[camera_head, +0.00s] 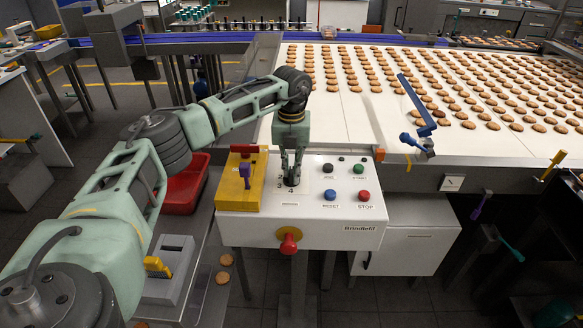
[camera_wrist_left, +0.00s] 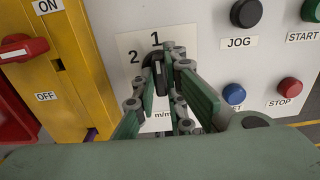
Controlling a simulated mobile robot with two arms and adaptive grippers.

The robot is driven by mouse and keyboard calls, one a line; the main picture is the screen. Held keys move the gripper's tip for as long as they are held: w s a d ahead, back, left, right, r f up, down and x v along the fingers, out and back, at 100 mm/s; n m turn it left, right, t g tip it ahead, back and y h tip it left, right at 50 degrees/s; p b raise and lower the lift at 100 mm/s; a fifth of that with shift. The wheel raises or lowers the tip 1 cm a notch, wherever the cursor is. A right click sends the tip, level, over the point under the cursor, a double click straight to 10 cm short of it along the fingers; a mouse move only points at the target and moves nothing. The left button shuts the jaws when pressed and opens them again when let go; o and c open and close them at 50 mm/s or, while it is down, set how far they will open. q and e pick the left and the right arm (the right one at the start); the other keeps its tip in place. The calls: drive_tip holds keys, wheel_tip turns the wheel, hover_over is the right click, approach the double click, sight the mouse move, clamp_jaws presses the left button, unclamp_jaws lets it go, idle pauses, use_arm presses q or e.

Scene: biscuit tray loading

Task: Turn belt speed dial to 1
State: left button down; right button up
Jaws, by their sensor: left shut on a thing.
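The belt speed dial is a dark knob (camera_wrist_left: 160,77) on the white control panel (camera_head: 340,237). My left gripper (camera_head: 291,180) comes down onto it from above. In the wrist view the left gripper (camera_wrist_left: 166,66) is shut on the dial, its fingers on either side. The numbers 1 and 2 show beside the knob in the wrist view; 3 and 4 show beside it in the head view. The fingers hide much of the dial, and I cannot tell which number its pointer faces. My right gripper is not in view.
A yellow switch box (camera_head: 240,197) with a red handle (camera_wrist_left: 22,48) stands left of the dial. JOG (camera_wrist_left: 246,12), START (camera_wrist_left: 310,10), blue (camera_wrist_left: 233,94) and STOP (camera_wrist_left: 290,90) buttons are to the right. A red emergency knob (camera_head: 289,241) sticks out in front.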

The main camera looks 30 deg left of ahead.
sight(291, 171)
use_arm(q)
drive_tip(key=shift+w+r, duration=0.1)
drive_tip(key=shift+r, duration=0.1)
drive_tip(key=c, duration=1.8)
unclamp_jaws()
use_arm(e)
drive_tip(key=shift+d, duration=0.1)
use_arm(q)
drive_tip(key=shift+f, duration=0.1)
wheel_tip(291, 171, up, 12)
drive_tip(key=shift+f, duration=0.1)
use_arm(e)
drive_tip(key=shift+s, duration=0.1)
